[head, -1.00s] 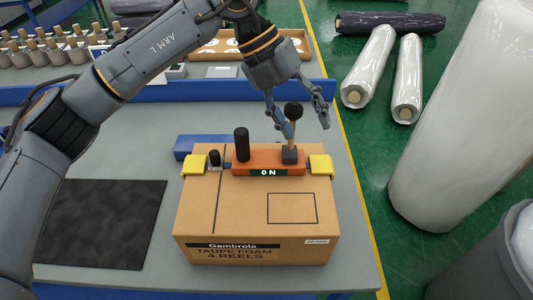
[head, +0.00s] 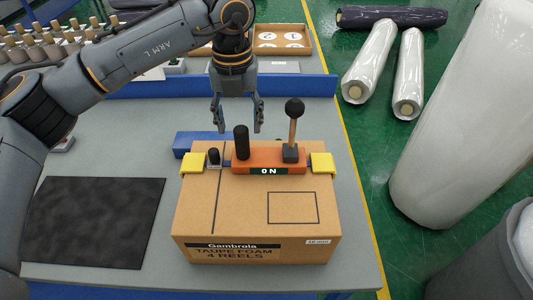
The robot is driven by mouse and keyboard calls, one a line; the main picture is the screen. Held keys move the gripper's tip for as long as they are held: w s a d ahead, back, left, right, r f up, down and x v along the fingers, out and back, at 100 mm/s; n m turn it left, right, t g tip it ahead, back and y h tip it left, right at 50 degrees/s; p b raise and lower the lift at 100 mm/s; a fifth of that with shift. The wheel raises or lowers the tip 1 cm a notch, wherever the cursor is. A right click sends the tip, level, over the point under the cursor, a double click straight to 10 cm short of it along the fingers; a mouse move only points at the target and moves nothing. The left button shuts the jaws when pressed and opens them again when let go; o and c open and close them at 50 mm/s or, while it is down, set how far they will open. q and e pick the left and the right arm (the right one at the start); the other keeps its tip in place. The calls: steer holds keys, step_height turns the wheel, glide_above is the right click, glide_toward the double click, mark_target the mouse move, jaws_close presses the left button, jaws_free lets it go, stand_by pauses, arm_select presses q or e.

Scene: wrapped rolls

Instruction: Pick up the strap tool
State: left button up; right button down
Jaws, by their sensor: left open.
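The strap tool (head: 270,158) is an orange body with a black-knobbed lever (head: 293,132), a black upright cylinder (head: 241,143) and a label reading ON. It lies across the far part of the top of a cardboard box (head: 258,225), between two yellow corner pieces (head: 193,163), (head: 321,163). My left gripper (head: 238,128) points down with its fingers spread, empty. In the picture it is just above the black cylinder, left of the lever; it appears apart from the tool. My right gripper is not in view.
A black mat (head: 93,222) lies left of the box on the grey table (head: 330,275). A blue block (head: 196,144) sits behind the box. A blue rail (head: 300,86) crosses the table farther back. Wrapped rolls (head: 370,60) lie on the green floor at right.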

mark_target(242, 139)
arm_select(q)
steer(key=f, duration=0.1)
steer(key=f+p, duration=0.2)
steer(key=shift+s+d+f, duration=0.15)
steer(key=shift+s+f, duration=0.15)
steer(key=shift+f, duration=0.65)
jaws_close()
steer(key=shift+r, duration=0.1)
